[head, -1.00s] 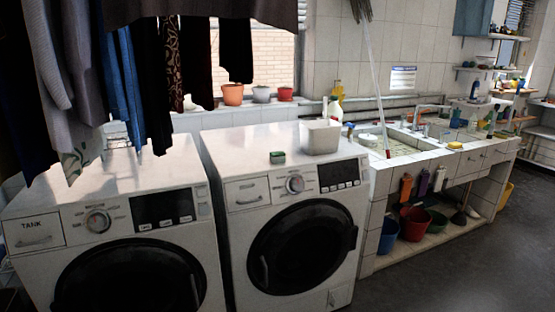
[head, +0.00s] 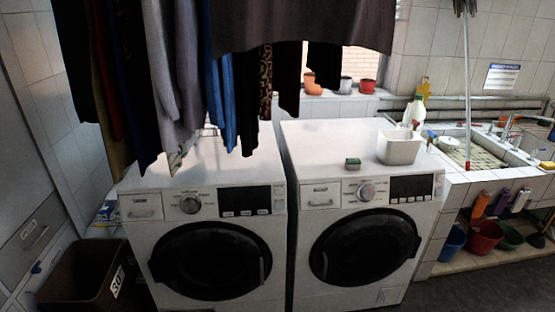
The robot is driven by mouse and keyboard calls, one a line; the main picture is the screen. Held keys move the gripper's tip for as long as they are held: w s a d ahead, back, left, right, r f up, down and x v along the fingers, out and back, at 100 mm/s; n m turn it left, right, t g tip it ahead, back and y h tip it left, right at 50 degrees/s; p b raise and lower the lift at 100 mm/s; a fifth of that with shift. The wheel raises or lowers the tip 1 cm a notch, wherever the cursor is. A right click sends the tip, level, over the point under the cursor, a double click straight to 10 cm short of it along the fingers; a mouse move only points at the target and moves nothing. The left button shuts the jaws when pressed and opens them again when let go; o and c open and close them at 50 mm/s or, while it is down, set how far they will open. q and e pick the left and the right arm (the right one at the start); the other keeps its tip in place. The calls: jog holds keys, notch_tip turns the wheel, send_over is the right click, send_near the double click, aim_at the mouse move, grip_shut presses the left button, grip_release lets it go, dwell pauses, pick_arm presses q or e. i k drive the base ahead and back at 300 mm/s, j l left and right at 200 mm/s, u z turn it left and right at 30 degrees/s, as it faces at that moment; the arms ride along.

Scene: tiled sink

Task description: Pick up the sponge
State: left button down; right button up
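A small green sponge (head: 353,163) lies on the top of the right washing machine (head: 322,135), near its front edge and above the dial. A white open container (head: 399,147) stands to its right, a short gap away. Neither of my grippers shows in the head view, so their states cannot be seen.
Dark and blue clothes (head: 190,75) hang low over the left washing machine (head: 243,160). A spray bottle (head: 413,110) stands behind the container. A tiled sink (head: 470,155) is at the right, and a brown bin (head: 85,275) at the lower left. The machine top around the sponge is clear.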

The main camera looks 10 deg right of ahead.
aim_at(352, 164)
jog(key=i+l+u, duration=0.15)
jog(key=l+u, duration=0.25)
jog(key=i+l+u, duration=0.1)
jog(key=l+u, duration=0.7)
jog(key=l, duration=0.2)
jog(key=l+u, duration=0.4)
jog(key=k+l+u, duration=0.15)
jog(key=l+u, duration=0.25)
jog(key=l, duration=0.15)
